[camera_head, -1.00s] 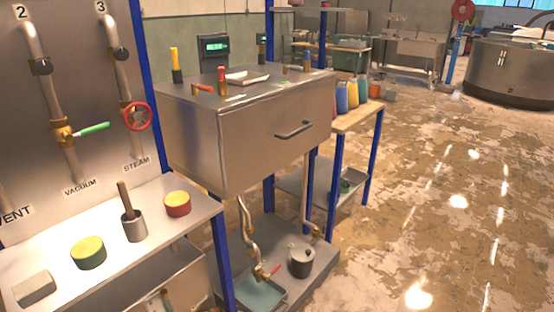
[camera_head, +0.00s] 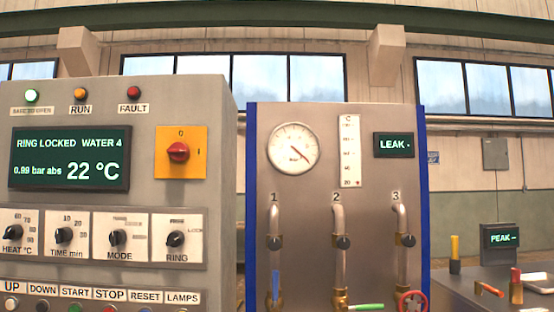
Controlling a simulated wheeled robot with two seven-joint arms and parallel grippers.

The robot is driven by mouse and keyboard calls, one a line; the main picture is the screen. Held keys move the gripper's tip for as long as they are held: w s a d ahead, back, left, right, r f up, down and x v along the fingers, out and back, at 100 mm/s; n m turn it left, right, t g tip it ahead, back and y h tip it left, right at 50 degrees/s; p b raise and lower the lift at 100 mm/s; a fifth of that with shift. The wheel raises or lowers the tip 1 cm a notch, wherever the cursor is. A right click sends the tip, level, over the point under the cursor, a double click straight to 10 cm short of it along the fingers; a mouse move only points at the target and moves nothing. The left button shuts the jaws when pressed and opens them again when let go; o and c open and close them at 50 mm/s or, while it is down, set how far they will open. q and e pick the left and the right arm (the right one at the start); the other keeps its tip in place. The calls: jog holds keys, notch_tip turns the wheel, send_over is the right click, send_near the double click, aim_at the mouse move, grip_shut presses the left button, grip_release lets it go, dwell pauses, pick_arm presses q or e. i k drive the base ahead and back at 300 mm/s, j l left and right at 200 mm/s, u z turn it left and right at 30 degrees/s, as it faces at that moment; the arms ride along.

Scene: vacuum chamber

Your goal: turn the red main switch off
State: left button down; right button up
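The red main switch (camera_head: 179,152) is a red rotary knob on a yellow plate (camera_head: 195,135), at the upper right of the grey control panel (camera_head: 215,230). The plate has a 0 mark above the knob and an I mark to its right. The knob's handle looks horizontal, in line with the I side, though it is small. Nothing touches or covers the switch. Neither of my grippers shows in the head view.
A display (camera_head: 71,159) reads RING LOCKED, WATER 4, 0.99 bar abs, 22 °C. Knobs and push buttons line the panel below. To the right stands a pipe panel (camera_head: 375,200) with a gauge (camera_head: 293,148) and valves.

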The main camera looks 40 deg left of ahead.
aim_at(178, 151)
jog(key=u, duration=1.15)
